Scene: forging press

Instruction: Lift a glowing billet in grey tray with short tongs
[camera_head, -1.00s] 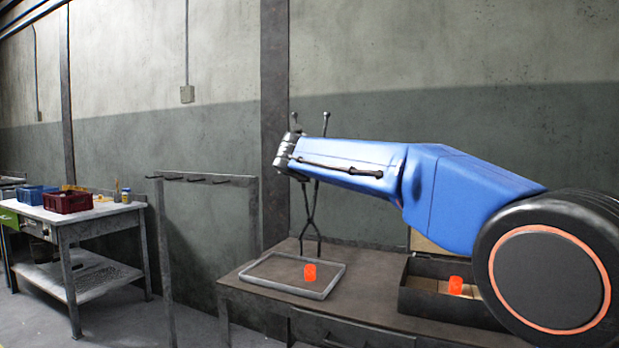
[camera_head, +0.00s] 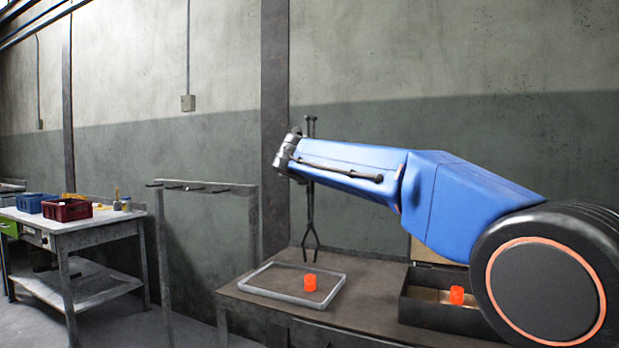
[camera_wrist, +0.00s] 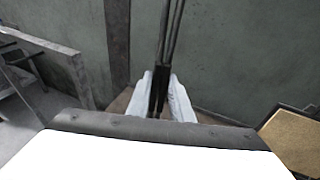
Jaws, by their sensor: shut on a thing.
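The short tongs (camera_head: 311,205) hang upright, with handle ends above my blue arm and a small forked jaw end below it. In the wrist view my gripper (camera_wrist: 160,88) is shut around the dark tongs (camera_wrist: 171,40), its pale fingers on both sides. In the head view my arm hides the grip. A glowing orange billet (camera_head: 310,283) stands in the shallow grey tray (camera_head: 264,290) on the brown table. The tong jaws are above this billet, with a visible gap between. The billet does not show in the wrist view.
A dark open box (camera_head: 440,316) with another glowing billet (camera_head: 456,295) stands on the table (camera_head: 375,305) at right. A grey rack with pegs (camera_head: 205,187) stands left of the table. Farther left is a workbench (camera_head: 100,225) with blue and red bins.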

